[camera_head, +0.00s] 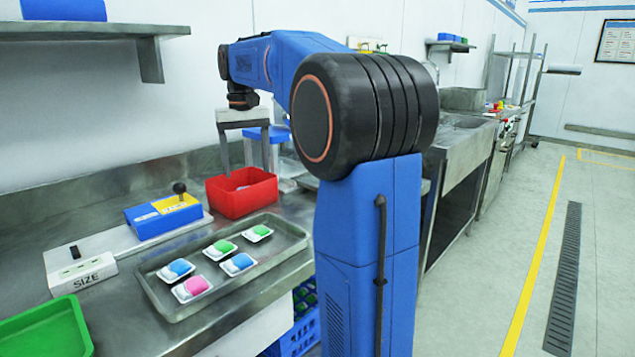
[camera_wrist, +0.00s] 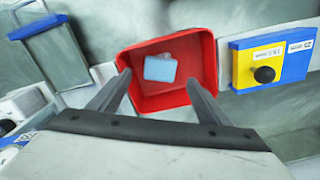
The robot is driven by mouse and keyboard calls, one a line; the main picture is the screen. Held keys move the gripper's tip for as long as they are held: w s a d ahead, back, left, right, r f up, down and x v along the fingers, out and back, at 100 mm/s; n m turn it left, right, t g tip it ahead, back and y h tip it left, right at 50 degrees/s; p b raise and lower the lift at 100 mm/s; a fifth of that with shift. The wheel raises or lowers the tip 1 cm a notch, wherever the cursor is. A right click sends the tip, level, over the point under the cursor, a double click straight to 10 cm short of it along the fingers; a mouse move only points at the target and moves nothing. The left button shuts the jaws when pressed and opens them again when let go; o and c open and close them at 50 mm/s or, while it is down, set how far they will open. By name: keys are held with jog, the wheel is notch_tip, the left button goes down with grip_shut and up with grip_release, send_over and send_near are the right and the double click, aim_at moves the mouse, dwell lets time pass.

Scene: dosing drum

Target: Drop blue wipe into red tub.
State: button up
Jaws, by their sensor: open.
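The red tub (camera_head: 242,192) stands on the steel counter behind the tray. My gripper (camera_head: 248,172) is over the tub, open and empty. In the wrist view, a light blue wipe (camera_wrist: 160,68) lies inside the red tub (camera_wrist: 207,62), on its floor. My gripper's two fingers (camera_wrist: 160,88) are apart on either side of the near part of the tub. Two blue-topped packs, the left one (camera_head: 178,268) and the right one (camera_head: 238,263), sit in white dishes on the metal tray (camera_head: 160,299).
The metal tray also holds two green packs (camera_head: 221,247) and a pink pack (camera_head: 192,288). A blue and yellow box with a black knob (camera_head: 163,214) stands left of the tub. A SIZE box (camera_head: 82,275) and a green tray (camera_head: 45,332) are at the front left.

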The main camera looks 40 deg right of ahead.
notch_tip(320, 180, up, 17)
dwell(0.5)
jog(key=shift+s, duration=0.1)
dwell(0.4)
